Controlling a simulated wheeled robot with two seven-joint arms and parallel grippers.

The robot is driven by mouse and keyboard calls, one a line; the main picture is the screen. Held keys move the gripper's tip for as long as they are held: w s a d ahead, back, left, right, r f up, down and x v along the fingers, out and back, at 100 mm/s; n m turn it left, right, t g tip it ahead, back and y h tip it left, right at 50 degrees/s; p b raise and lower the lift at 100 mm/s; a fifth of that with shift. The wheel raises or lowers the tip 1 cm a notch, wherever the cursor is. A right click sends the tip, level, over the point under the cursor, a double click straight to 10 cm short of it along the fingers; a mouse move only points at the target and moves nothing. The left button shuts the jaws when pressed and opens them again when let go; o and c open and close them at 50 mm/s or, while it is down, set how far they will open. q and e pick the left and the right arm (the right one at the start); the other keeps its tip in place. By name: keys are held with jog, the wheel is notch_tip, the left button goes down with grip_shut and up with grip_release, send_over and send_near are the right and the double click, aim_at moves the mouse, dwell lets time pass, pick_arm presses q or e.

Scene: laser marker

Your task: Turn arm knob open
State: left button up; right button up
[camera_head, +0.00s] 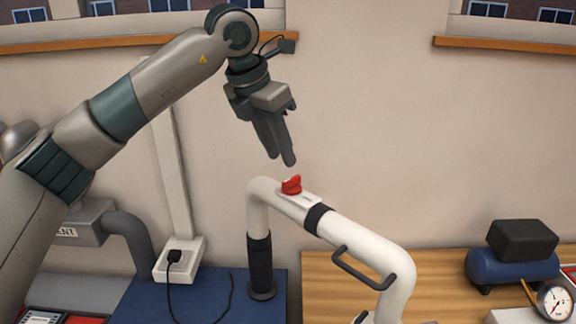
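The red knob (291,185) sits on top of the white bent extraction arm (352,240), on a pale plate just left of its black band. My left gripper (281,159) hangs above the knob with its fingers pointing down, slightly to the left of it. The fingertips are apart from the knob, and nothing shows between them. The fingers overlap from this angle, so I cannot tell how far they are spread. My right gripper is not in view.
A black handle (362,270) sticks out from the white arm. The arm's black base (260,268) stands on a blue surface (215,300). A socket box (180,262) with a plug is at left. A blue compressor (512,262) and a gauge (555,302) are at right on the wooden top.

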aim_at(291, 179)
pick_arm(q)
jog(key=p+x, duration=0.1)
jog(key=x, duration=0.4)
jog(key=shift+f+p, duration=0.1)
jog(key=shift+p, duration=0.3)
jog(key=shift+x, duration=0.8)
grip_shut()
